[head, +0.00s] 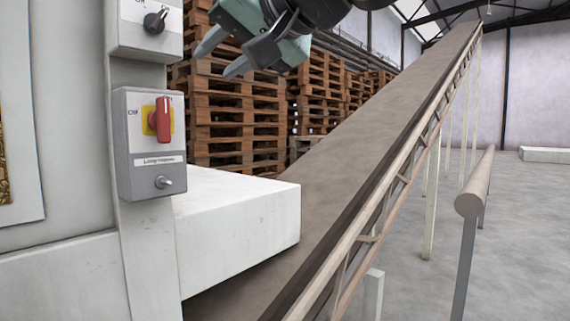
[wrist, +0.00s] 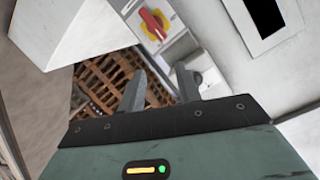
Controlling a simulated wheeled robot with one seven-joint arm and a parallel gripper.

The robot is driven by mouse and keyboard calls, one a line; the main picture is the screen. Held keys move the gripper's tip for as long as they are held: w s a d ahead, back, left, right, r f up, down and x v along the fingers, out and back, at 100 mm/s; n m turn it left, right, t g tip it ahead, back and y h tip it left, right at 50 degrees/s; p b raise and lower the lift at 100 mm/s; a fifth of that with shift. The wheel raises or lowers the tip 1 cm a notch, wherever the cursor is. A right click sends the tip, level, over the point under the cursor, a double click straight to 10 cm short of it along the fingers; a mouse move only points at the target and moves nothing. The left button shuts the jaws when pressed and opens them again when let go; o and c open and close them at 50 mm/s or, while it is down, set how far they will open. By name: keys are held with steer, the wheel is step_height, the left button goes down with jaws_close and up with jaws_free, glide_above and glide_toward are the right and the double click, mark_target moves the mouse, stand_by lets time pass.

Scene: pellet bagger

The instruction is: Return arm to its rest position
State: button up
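My gripper (head: 217,61) is at the top of the head view, in front of the stacked pallets and above the white machine housing. Its two grey fingers are apart with nothing between them. In the wrist view the open fingers (wrist: 161,82) point toward the control panel and pallets. The grey control box (head: 150,143) carries a red rotary switch (head: 161,119) on a yellow plate and a small toggle (head: 163,182) below. The red switch also shows in the wrist view (wrist: 152,22). Most of my arm is out of view.
A second box with a black knob (head: 155,20) sits above. The white housing (head: 240,222) juts out below the panel. An inclined conveyor (head: 375,135) rises to the right, with a railing post (head: 470,200) beside it. Wooden pallets (head: 235,125) stand behind. Open floor lies at right.

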steer(key=s+d+f+n+g+h+p, duration=0.1)
steer(key=s+d+f+g+h+p, duration=0.2)
steer(key=f, duration=0.8)
steer(key=s+d+f+n+g+h+p, duration=0.1)
steer(key=s+d+f+g+h, duration=0.3)
steer(key=f, duration=0.8)
steer(key=s+d+f+n+g+h+p, duration=0.1)
steer(key=s+d+f+g+h+p, duration=0.1)
steer(key=s+d+f, duration=1)
steer(key=d+h+p, duration=0.1)
steer(key=d, duration=0.2)
steer(key=shift+s+d+f+g+h, duration=0.3)
steer(key=shift+d+h, duration=0.05)
steer(key=shift+h, duration=0.05)
